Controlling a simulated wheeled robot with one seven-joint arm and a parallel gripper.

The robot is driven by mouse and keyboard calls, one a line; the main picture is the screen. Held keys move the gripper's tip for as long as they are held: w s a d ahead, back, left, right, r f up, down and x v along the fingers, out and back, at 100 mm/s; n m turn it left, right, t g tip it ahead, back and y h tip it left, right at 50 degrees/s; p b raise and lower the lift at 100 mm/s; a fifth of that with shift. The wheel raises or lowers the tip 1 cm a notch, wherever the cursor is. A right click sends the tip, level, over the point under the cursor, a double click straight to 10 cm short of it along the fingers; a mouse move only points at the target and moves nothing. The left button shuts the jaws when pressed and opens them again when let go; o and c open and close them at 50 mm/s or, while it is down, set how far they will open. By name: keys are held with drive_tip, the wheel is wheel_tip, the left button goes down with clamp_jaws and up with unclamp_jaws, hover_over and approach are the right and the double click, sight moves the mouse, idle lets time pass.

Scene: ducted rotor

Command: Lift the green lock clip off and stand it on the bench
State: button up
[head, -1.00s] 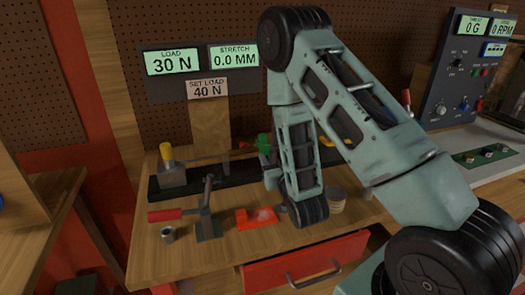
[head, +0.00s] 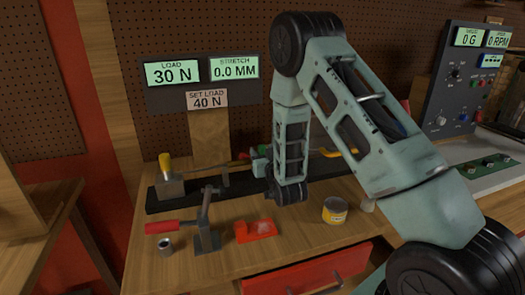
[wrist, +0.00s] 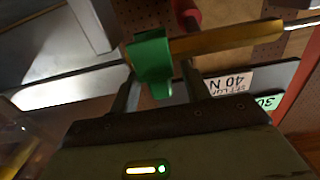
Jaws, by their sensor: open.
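The green lock clip (wrist: 152,62) sits on a thin bar in the wrist view, beside a yellow bar (wrist: 225,40). My gripper (wrist: 160,80) is open, with one finger on each side of the clip. I cannot tell whether the fingers touch it. In the head view a small bit of the green clip (head: 262,149) shows at the back of the bench (head: 200,275), just left of my forearm. My gripper is mostly hidden there by my arm.
A red-handled tool (head: 205,232), a metal nut (head: 165,246), an orange-red holder (head: 255,229) and a yellow tin (head: 335,211) stand on the front of the bench. A yellow-topped block (head: 169,180) is at the rail's left end. Bare wood lies between holder and tin.

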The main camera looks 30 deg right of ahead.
drive_tip(key=shift+w+d, duration=0.1)
drive_tip(key=shift+w, duration=0.35)
drive_tip(key=shift+c, duration=0.4)
clamp_jaws()
